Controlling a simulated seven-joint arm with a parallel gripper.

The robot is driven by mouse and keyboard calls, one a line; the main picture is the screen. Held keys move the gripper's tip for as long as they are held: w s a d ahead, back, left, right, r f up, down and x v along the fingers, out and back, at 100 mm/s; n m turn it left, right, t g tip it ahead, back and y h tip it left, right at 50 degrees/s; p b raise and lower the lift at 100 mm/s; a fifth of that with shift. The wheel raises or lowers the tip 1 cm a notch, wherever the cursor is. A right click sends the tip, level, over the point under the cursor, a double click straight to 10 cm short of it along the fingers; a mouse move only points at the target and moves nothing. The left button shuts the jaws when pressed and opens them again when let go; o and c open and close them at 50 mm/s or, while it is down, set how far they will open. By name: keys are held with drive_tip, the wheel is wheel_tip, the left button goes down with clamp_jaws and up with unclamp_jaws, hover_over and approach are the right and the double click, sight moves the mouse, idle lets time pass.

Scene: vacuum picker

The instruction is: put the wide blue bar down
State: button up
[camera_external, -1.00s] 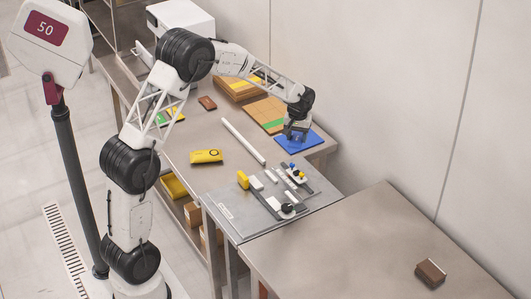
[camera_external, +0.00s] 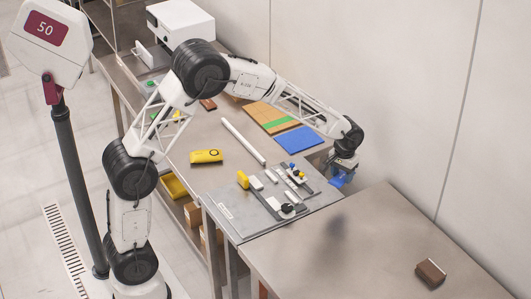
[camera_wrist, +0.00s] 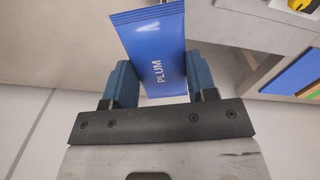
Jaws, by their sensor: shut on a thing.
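The bar's far end sticks out past the fingers.
A flat blue board (camera_external: 298,139) lies beside a brown board with a green stripe (camera_external: 275,122). A grey fixture plate (camera_external: 230,205) carries small parts. The right-hand bench (camera_external: 370,245) is mostly clear, with a small brown block (camera_external: 430,273) at its right.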

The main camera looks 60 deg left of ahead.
drive_tip(key=s+d+f+m, duration=0.1)
drive_tip(key=d, duration=0.5)
drive_tip(key=s+d+f+m, duration=0.1)
drive_tip(key=s+d, duration=0.1)
drive_tip(key=d, duration=0.5)
drive_tip(key=s+d+f+m, duration=0.1)
drive_tip(key=s+d, duration=0.1)
drive_tip(key=d, duration=0.5)
drive_tip(key=shift+s+f+m, duration=0.15)
drive_tip(key=shift+f+m, duration=0.15)
drive_tip(key=shift+m, duration=0.1)
drive_tip(key=shift+f, duration=0.7)
hover_over(402, 230)
drive_tip(key=shift+f, duration=0.75)
drive_tip(key=shift+f, duration=1.75)
